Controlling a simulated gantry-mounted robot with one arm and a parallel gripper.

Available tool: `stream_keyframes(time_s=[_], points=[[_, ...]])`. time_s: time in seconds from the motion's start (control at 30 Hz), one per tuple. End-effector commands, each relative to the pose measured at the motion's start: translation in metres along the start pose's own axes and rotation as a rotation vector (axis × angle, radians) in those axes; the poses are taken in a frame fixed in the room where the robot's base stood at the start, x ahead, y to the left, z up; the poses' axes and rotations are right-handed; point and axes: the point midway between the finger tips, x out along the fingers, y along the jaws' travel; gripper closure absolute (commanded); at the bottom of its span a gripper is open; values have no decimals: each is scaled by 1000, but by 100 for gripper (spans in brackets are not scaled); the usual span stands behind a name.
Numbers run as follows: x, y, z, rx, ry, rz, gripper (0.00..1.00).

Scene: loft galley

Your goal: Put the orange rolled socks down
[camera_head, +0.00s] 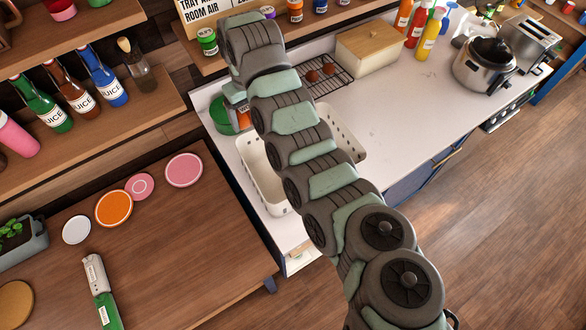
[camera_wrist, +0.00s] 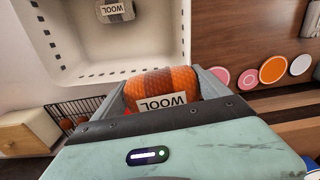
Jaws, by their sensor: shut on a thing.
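My gripper (camera_wrist: 165,88) is shut on the orange rolled socks (camera_wrist: 160,80), which have a white WOOL label. The socks also show as a small orange patch below my wrist in the head view (camera_head: 244,118), mostly hidden by my arm. A white slotted basket (camera_wrist: 60,62) lies beyond the held socks in the wrist view. In the head view the basket (camera_head: 247,160) stands on the pale counter, partly covered by my arm. A grey roll with a WOOL label (camera_wrist: 115,12) lies inside the basket. I cannot tell how high the socks are held.
A green round thing (camera_head: 222,117) is beside the socks. A wire rack (camera_head: 330,80) with brown-red round items and a lidded box (camera_head: 378,55) stand farther along the counter (camera_head: 400,110). A wooden table (camera_head: 190,240) with coloured discs is at the left. The counter's middle is clear.

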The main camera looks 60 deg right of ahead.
Motion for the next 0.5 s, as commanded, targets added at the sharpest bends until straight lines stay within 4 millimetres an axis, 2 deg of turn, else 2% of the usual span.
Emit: stream_keyframes(time_s=[0.03, 0.1, 0.2, 0.37, 0.5], points=[[4, 26, 11, 36, 0, -1, 62], [9, 53, 24, 71, -3, 1, 62], [15, 79, 39, 104, -10, 2, 62], [23, 97, 50, 127, -13, 3, 62], [47, 97, 51, 129, -14, 3, 62]])
